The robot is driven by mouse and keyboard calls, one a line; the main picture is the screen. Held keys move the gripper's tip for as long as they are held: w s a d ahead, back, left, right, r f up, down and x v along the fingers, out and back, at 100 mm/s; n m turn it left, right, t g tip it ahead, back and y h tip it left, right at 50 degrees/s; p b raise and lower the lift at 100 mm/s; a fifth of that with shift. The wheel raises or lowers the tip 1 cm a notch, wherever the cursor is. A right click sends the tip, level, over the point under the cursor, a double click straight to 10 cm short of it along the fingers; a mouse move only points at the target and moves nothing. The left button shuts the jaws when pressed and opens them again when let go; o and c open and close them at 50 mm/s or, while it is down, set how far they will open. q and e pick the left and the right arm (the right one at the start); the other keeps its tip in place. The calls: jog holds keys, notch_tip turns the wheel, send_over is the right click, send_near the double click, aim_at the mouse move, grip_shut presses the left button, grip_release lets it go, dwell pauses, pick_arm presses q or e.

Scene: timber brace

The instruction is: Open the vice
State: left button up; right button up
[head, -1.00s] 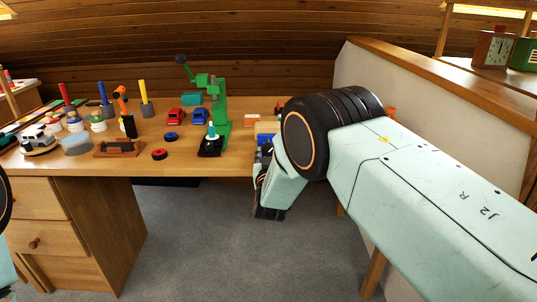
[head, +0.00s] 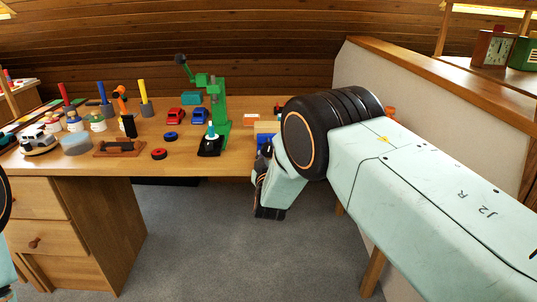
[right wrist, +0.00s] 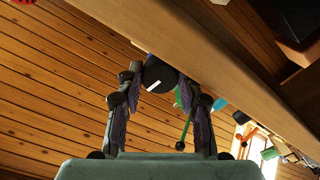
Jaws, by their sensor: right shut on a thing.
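In the right wrist view my right gripper (right wrist: 160,80) is shut on a round black knob (right wrist: 158,77) with a white mark, just beside the wooden bench edge. I take the knob to be the vice's handle. In the head view the blue vice (head: 263,140) shows only in part at the bench's front right edge. My right forearm and its black joint hide the rest of it. My right gripper hangs there below the bench edge, its fingers mostly hidden. My left gripper is not in view.
The wooden bench (head: 200,164) carries a green press (head: 220,115), red and blue toy cars (head: 175,115), loose wheels (head: 159,154) and several paint pots and tools. A pale partition (head: 350,90) stands at the right. Grey floor in front of the bench is open.

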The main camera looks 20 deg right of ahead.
jog(key=shift+f, duration=0.1)
jog(key=o, duration=1.2)
jog(key=shift+c, duration=0.2)
jog(key=shift+m, duration=0.3)
